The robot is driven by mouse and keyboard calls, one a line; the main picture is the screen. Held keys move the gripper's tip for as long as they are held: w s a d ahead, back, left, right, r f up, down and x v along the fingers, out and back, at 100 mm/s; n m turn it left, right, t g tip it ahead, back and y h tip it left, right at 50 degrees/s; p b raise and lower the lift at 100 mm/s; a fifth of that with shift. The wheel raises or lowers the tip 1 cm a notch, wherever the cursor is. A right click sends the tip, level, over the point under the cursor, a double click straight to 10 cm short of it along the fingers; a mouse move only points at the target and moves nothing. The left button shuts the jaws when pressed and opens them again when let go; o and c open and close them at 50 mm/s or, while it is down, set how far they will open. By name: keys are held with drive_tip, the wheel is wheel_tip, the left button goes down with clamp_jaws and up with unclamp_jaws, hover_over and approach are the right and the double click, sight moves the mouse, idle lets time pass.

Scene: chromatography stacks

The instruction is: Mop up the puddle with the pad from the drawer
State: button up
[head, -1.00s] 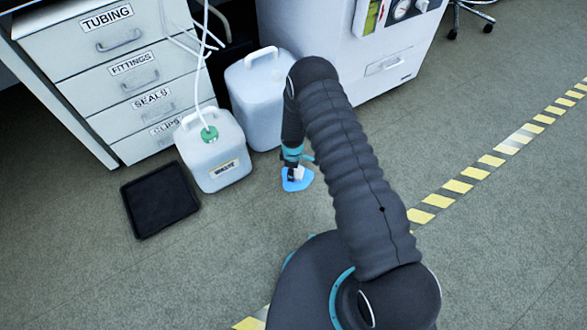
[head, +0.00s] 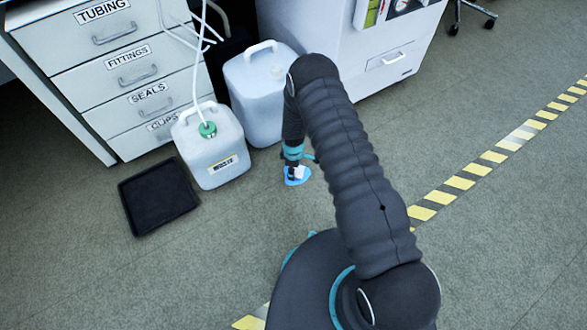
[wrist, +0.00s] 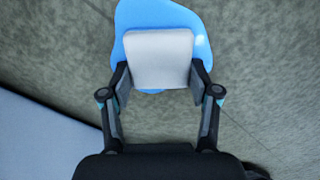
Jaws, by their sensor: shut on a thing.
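The puddle (head: 291,182) is a bright blue patch on the floor, right of the containers. In the wrist view the puddle (wrist: 203,50) shows around the far end and sides of the pad. The pad (wrist: 158,58) is white and roughly square, and it lies between my fingers. My gripper (wrist: 160,82) is shut on the pad, with one finger at each side. In the head view my gripper (head: 295,170) is low over the puddle. The pad appears to be on or just above the puddle; I cannot tell whether it touches the floor.
A labelled white container (head: 215,150) with a green cap and tubing stands left of my gripper, with a larger container (head: 258,100) behind. A black tray (head: 158,197) lies farther left. The drawer unit (head: 120,70) appears shut. A striped floor line (head: 460,183) runs at right.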

drive_tip(key=shift+s+d, duration=0.55)
drive_tip(key=shift+s, duration=0.3)
drive_tip(key=shift+w, duration=0.1)
drive_tip(key=shift+w+a+b, duration=0.45)
drive_tip(key=shift+w+b, duration=0.15)
drive_tip(key=shift+w, duration=0.05)
drive_tip(key=shift+w+a+b, duration=0.45)
drive_tip(key=shift+w+b, duration=0.1)
drive_tip(key=shift+w, duration=0.1)
drive_tip(key=shift+w+a, duration=0.25)
drive_tip(key=shift+w, duration=0.05)
drive_tip(key=shift+d, duration=0.15)
drive_tip(key=shift+s+d, duration=0.25)
drive_tip(key=shift+d, duration=1)
drive_tip(key=shift+s+a, duration=0.1)
drive_tip(key=shift+a, duration=0.05)
